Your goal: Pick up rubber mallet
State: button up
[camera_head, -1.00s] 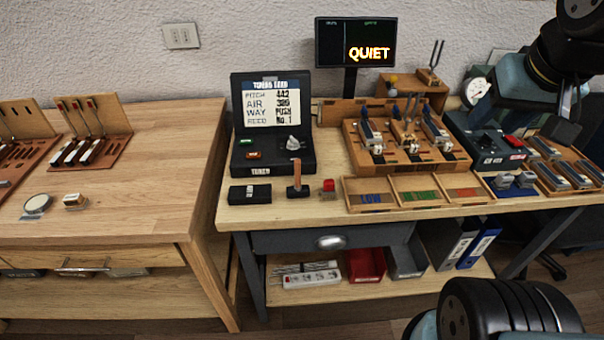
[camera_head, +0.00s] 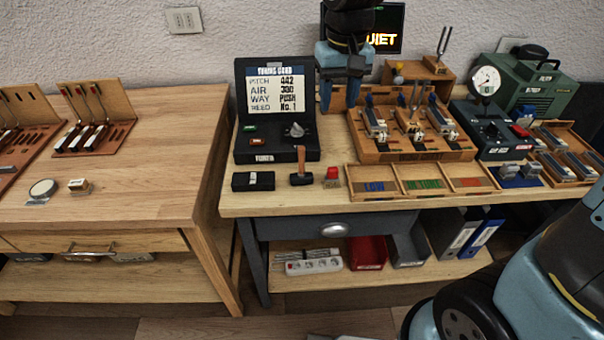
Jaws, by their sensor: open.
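The rubber mallet (camera_head: 301,178) stands near the front edge of the right bench, dark head down on the bench top and short handle upright. It is between a black box and a small red-topped block. My gripper (camera_head: 339,106) points down above the back of the bench, right of the display case, with its blue-grey fingers apart and nothing seen between them. It is higher in the picture than the mallet and a little to its right, clear of it. The mallet is not hidden.
The black display case (camera_head: 277,112) stands close behind the mallet. The black box (camera_head: 253,181) and red-topped block (camera_head: 332,176) flank it. The divided wooden tray (camera_head: 420,181) and the wooden reed stand (camera_head: 411,148) are to the right. The left bench (camera_head: 140,180) has a clear middle.

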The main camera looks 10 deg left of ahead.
jog(key=n+g, duration=0.1)
send_over(303, 146)
notch_tip(303, 146, down, 4)
jog(key=shift+d+r, duration=0.1)
jog(key=shift+d, duration=0.05)
jog(key=shift+f, duration=0.25)
notch_tip(303, 146, down, 8)
jog(key=shift+f, duration=0.1)
jog(key=shift+w+a+f, duration=0.1)
jog(key=shift+a+f, duration=0.1)
jog(key=shift+f, duration=1.1)
jog(key=shift+w+a+f, duration=0.1)
jog(key=shift+a+f, duration=0.05)
jog(key=shift+f, duration=1.15)
grip_shut()
